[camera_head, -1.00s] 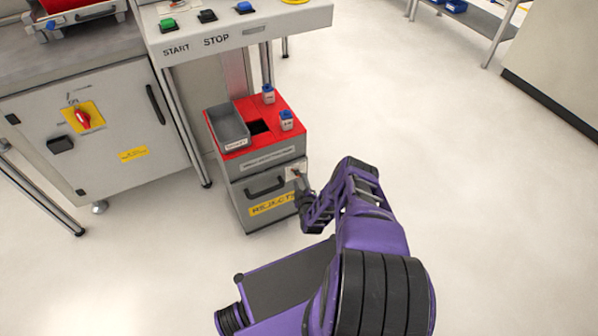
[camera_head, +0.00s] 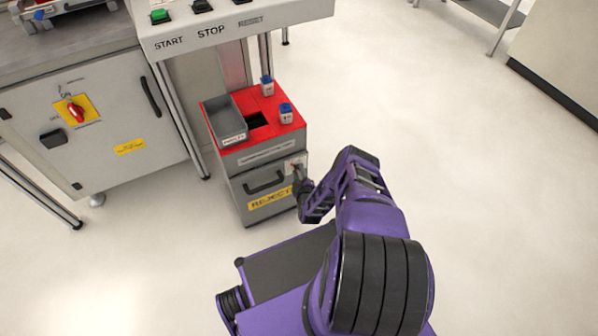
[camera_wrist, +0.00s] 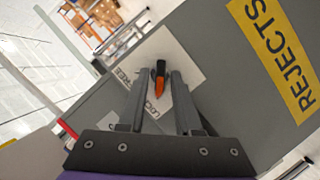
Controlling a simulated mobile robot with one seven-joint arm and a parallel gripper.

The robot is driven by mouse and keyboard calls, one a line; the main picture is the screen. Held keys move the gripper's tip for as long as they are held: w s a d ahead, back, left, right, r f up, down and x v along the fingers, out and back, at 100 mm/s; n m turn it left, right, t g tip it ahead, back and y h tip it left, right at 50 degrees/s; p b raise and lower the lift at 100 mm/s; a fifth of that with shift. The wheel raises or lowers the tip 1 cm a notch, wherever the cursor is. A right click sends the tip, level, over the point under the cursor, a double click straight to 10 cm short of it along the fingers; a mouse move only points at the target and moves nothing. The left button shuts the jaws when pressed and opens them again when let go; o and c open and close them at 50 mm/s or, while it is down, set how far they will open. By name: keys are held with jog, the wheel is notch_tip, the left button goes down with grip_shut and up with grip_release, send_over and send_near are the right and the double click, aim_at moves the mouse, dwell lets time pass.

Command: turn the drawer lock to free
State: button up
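The grey drawer cabinet (camera_head: 262,188) has a drawer front with a yellow REJECTS label (camera_wrist: 275,50). A pale lock plate (camera_wrist: 185,60) sits at the drawer's upper right in the head view. Its small dark knob with an orange pointer (camera_wrist: 159,85) points down in the wrist view, towards lettering that looks like LOCK, partly hidden by a finger. More lettering shows at the plate's left. My gripper (camera_wrist: 161,75) is at the plate, one finger on each side of the knob. The fingers look apart, with narrow gaps beside it; contact is unclear. The gripper is small in the head view (camera_head: 299,184).
The cabinet's red top holds a grey tray (camera_head: 228,124) and two small blue-capped bottles (camera_head: 286,114). A black drawer handle (camera_head: 264,182) is left of the lock. A START/STOP console (camera_head: 225,28) stands above. Floor to the right is open.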

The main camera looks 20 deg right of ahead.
grip_shut()
jog(key=shift+d+m+g+y, duration=0.1)
jog(key=shift+d+m+y, duration=0.1)
jog(key=shift+m+y, duration=1.35)
jog(key=shift+d+m+g+y, duration=0.15)
jog(key=shift+m+y, duration=0.85)
jog(key=shift+m, duration=1.2)
jog(key=shift+d+m+g+y, duration=0.1)
jog(key=shift+d+m+y, duration=0.15)
jog(key=shift+m+y, duration=1.3)
jog(key=shift+m+h, duration=0.3)
jog(key=shift+m, duration=0.1)
jog(key=shift+o, duration=1.4)
grip_release()
